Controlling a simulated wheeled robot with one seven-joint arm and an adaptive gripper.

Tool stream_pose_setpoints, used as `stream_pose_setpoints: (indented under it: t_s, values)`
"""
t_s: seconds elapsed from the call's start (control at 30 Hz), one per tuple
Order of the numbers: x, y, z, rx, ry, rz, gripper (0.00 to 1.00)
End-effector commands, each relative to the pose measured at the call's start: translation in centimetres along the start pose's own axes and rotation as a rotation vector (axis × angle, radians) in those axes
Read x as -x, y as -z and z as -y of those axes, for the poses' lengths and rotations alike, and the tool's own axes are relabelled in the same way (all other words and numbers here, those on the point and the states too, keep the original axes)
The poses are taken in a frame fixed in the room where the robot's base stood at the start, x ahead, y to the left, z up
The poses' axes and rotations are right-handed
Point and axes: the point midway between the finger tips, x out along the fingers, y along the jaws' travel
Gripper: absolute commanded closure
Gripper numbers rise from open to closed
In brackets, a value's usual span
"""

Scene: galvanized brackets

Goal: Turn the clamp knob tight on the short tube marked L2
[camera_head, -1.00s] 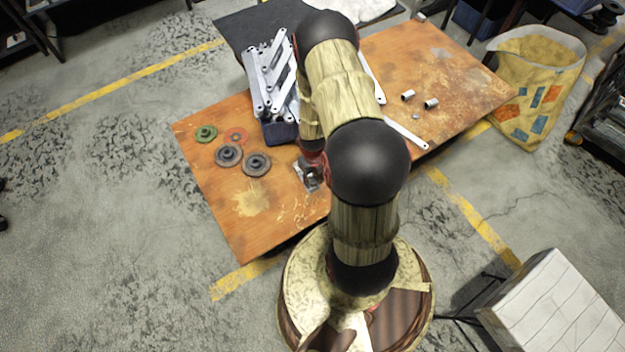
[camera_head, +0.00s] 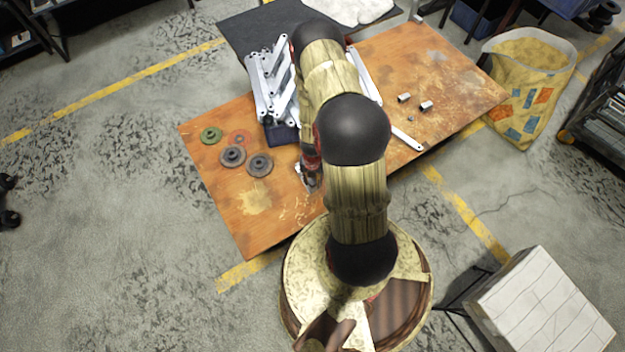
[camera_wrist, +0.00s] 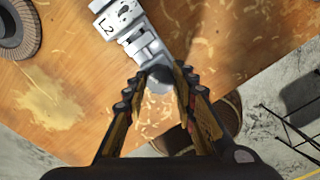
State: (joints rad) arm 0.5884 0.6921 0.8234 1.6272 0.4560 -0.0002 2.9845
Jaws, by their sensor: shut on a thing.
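In the wrist view the short tube marked L2 (camera_wrist: 119,17) lies at the top, pale grey, with its L2 label facing up. A metal clamp (camera_wrist: 146,46) sits at its lower right end. The grey clamp knob (camera_wrist: 158,73) is at the near end of the clamp, between the fingertips of my gripper (camera_wrist: 160,82). My gripper is shut on the knob from both sides. In the head view my gripper (camera_head: 311,184) is small and low over the near part of the table, and my arm partly hides the tube and clamp.
The rusty orange table (camera_head: 250,205) holds grey discs (camera_head: 260,164) and a green disc (camera_head: 211,135) at left. Galvanized brackets (camera_head: 268,85) stand in a dark blue bin (camera_head: 281,133). Small metal tubes (camera_head: 426,106) lie at right. Scattered shavings surround the clamp.

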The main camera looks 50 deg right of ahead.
Motion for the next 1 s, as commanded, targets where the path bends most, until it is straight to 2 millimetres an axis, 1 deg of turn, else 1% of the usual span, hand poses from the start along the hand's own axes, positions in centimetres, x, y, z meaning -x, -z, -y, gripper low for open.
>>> stream_pose_setpoints:
  t_s: [0.2, 0.3, 0.43, 0.63, 0.67, 0.9, 1.0]
  values:
    - [0.05, -0.18, -0.05, -0.243, -0.001, 0.003, 0.98]
    - [0.05, -0.19, -0.06, -0.329, -0.001, 0.003, 0.98]
    - [0.04, -0.21, -0.07, -0.379, -0.001, 0.003, 0.98]
    - [0.04, -0.23, -0.08, -0.380, -0.002, 0.004, 0.98]
    - [0.04, -0.24, -0.08, -0.380, -0.002, 0.004, 0.73]
    - [0.03, -0.15, -0.06, -0.379, -0.001, 0.002, 0.59]
    - [0.02, -0.11, -0.04, -0.378, -0.001, 0.002, 0.58]
